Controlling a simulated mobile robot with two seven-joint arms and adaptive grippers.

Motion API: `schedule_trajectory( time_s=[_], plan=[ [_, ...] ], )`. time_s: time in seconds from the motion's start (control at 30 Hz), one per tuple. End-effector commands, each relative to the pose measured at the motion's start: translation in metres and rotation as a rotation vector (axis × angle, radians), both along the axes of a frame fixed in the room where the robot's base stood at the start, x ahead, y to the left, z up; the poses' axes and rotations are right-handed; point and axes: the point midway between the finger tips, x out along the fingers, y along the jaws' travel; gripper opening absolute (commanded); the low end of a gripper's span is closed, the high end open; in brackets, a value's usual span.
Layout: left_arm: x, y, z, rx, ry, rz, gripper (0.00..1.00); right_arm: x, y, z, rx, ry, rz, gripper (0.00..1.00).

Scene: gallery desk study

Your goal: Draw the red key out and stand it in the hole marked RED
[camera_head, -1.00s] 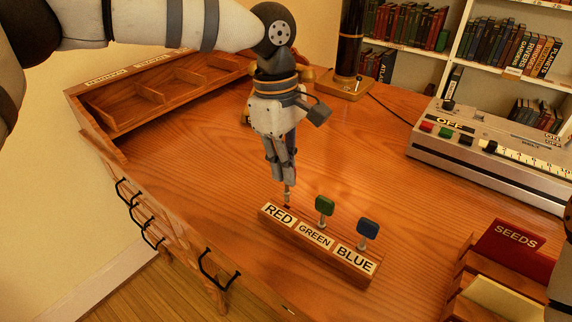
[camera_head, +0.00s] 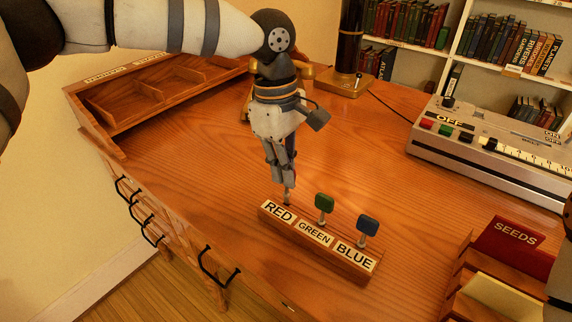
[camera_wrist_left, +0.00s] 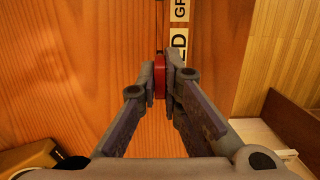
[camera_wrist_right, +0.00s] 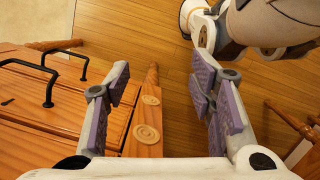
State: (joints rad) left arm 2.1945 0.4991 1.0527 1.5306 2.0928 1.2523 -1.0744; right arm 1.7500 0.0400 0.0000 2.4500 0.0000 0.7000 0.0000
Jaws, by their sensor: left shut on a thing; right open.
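My left gripper (camera_head: 284,178) points down over the RED end of a wooden key block (camera_head: 338,268) on the desk. It is shut on the red key, whose red head (camera_wrist_left: 160,75) shows between the fingers in the left wrist view. In the head view the fingers hide the head, and a short piece of metal shaft shows beneath them at the block, behind the RED label (camera_head: 279,212). I cannot tell how deep the shaft sits. The green key (camera_head: 324,203) and blue key (camera_head: 367,225) stand upright in the block. My right gripper (camera_wrist_right: 160,95) is open and empty.
A red SEEDS packet (camera_head: 512,242) stands in a wooden rack at the right. A grey switch device (camera_head: 480,145) is at the back right, and a lamp base (camera_head: 345,85) at the back. Drawer handles (camera_head: 215,270) line the front. The desk's middle is clear.

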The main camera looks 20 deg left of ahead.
Motion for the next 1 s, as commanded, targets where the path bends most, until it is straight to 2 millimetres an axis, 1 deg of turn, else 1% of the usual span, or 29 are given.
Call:
schedule_trajectory(
  time_s=[1.0],
  plan=[
    [0.0, 0.0, -0.021, 0.0, 0.0, 0.001, 0.0, -0.003, 0.0, -0.003, 0.0, 0.012, 0.0, 0.5]
  ],
)
